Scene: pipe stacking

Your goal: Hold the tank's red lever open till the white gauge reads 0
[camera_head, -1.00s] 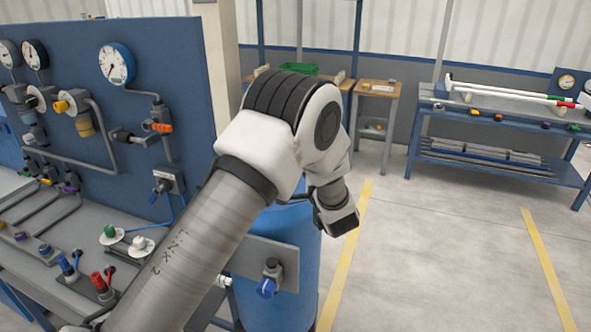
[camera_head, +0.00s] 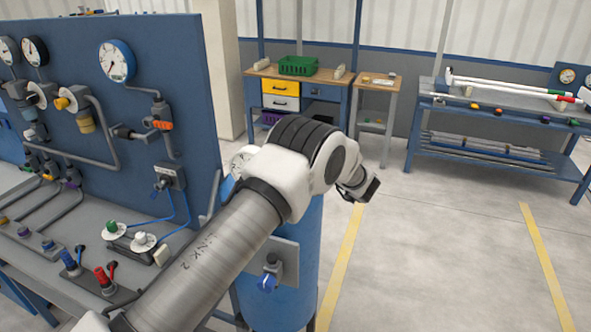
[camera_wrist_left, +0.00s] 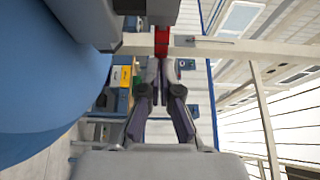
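The blue tank (camera_head: 300,250) stands at the end of the blue panel in the head view, partly hidden by my left arm. A white gauge (camera_head: 240,158) shows behind that arm; its reading is too small to tell. In the left wrist view the tank (camera_wrist_left: 35,85) fills the left side. The red lever (camera_wrist_left: 161,42) hangs at the top centre, in line with the fingertips of my left gripper (camera_wrist_left: 161,68). A narrow gap shows between the fingertips; whether they touch the lever I cannot tell. My right gripper is out of view.
A blue panel (camera_head: 185,80) with gauges and valves stands at left over a grey bench (camera_head: 60,275). A drawer bench (camera_head: 340,100) and a pipe rack (camera_head: 500,165) stand behind. The floor at right is clear.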

